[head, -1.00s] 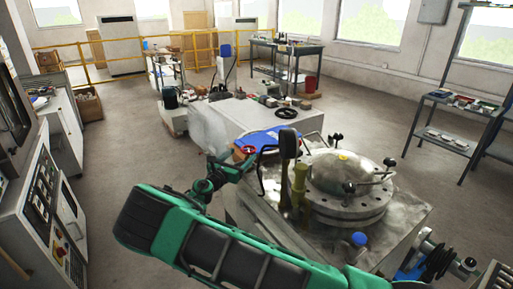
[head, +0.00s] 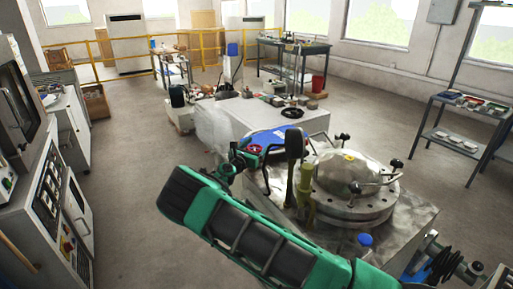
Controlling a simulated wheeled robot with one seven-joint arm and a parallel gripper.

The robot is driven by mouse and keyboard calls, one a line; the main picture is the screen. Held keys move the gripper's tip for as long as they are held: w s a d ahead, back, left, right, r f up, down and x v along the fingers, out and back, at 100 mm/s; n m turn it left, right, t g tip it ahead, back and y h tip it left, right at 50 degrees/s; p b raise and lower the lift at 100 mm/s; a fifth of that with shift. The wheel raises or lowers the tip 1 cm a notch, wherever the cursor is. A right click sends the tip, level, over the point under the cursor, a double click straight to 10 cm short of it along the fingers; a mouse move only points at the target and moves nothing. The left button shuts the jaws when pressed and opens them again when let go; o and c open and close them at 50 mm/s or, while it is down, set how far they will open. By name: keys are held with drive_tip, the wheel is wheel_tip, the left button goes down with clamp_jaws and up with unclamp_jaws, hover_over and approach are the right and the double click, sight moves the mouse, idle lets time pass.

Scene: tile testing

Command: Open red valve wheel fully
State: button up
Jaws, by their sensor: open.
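The red valve wheel (head: 254,149) is small in the head view. My gripper (head: 243,155) is at the end of my green arm, close to the left of the wheel. The fingers are small and partly hidden by the arm, and I cannot tell whether they touch the wheel. The gripper is open.
A metal vessel with a domed lid (head: 345,172) and clamp handles stands right of the wheel. A dark lever (head: 294,143) and a yellowish post (head: 305,182) rise between them. A control cabinet (head: 55,205) stands at left. The floor (head: 125,165) between is clear.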

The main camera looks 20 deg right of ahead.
drive_tip(key=c, duration=1)
drive_tip(key=shift+a, duration=0.3)
drive_tip(key=shift+c, duration=0.2)
drive_tip(key=shift+d, duration=0.15)
drive_tip(key=shift+n+t+y, duration=0.3)
drive_tip(key=n+t+y, duration=0.1)
drive_tip(key=y, duration=0.1)
drive_tip(key=n+t+y, duration=0.1)
drive_tip(key=n+y, duration=0.1)
drive_tip(key=shift+w+a+t+y, duration=0.2)
drive_tip(key=shift+t+y, duration=0.1)
drive_tip(key=shift+t, duration=0.1)
drive_tip(key=n+y, duration=0.1)
drive_tip(key=y, duration=0.1)
drive_tip(key=n+t+y, duration=0.1)
drive_tip(key=n+y, duration=0.1)
drive_tip(key=shift+w+a, duration=0.15)
drive_tip(key=shift+a, duration=0.25)
drive_tip(key=shift+a+r+n+y, duration=0.1)
drive_tip(key=shift+a+n+y, duration=0.1)
drive_tip(key=shift+n+y, duration=0.7)
drive_tip(key=shift+a+n+y, duration=0.2)
drive_tip(key=shift+n+y, duration=0.3)
drive_tip(key=shift+y, duration=0.7)
